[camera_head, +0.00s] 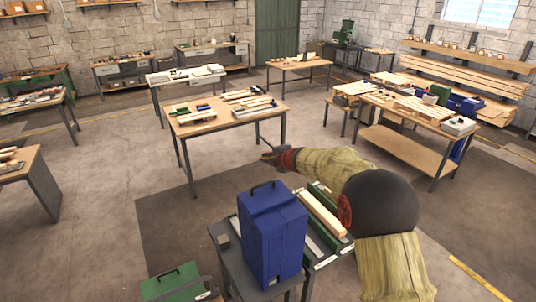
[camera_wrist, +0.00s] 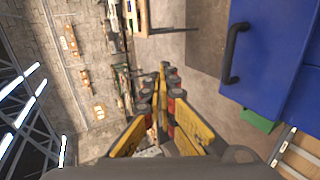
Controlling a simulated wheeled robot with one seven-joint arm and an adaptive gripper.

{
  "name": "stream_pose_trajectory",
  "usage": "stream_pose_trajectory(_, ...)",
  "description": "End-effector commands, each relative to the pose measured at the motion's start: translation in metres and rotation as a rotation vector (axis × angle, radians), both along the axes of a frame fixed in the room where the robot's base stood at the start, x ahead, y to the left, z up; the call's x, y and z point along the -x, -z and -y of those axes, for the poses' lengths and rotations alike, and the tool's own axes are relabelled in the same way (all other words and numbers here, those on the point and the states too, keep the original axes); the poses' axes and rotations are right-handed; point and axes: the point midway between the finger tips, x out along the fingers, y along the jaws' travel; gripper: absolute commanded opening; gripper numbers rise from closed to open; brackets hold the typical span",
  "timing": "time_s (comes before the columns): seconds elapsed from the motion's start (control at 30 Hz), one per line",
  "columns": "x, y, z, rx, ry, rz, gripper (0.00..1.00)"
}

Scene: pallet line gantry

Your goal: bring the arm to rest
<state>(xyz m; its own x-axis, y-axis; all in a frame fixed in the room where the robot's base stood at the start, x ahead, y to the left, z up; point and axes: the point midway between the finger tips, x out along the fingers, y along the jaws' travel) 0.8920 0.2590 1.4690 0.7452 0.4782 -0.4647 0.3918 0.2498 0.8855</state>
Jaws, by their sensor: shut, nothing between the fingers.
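My arm reaches out from the lower right in the head view, with its wooden-looking links and dark round joint above the near bench. My gripper (camera_head: 268,157) is at its far end, above the floor between the near bench and the middle table. In the wrist view, the yellow and dark fingers of my gripper (camera_wrist: 163,72) come together at their tips, with nothing held. The gripper is apart from everything around it.
A blue case (camera_head: 272,238) with a handle stands on the near bench, left of my arm; it also shows in the wrist view (camera_wrist: 270,70). A green box (camera_head: 172,282) sits lower left. A wooden table (camera_head: 222,120) and right workbench (camera_head: 410,150) stand beyond open floor.

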Motion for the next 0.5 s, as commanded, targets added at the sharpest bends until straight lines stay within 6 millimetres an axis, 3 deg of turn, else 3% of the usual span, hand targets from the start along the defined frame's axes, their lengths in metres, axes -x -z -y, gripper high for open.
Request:
stream_pose_trajectory(0.13,-0.009,0.007,0.024,-0.013,0.126,-0.031,0.0)
stream_pose_trajectory(0.27,0.001,0.049,0.066,-0.055,0.338,-0.143,0.0)
stream_pose_trajectory(0.37,0.027,0.065,0.104,-0.101,0.532,-0.232,0.0)
stream_pose_trajectory(0.5,0.08,0.081,0.157,-0.17,0.789,-0.343,0.0)
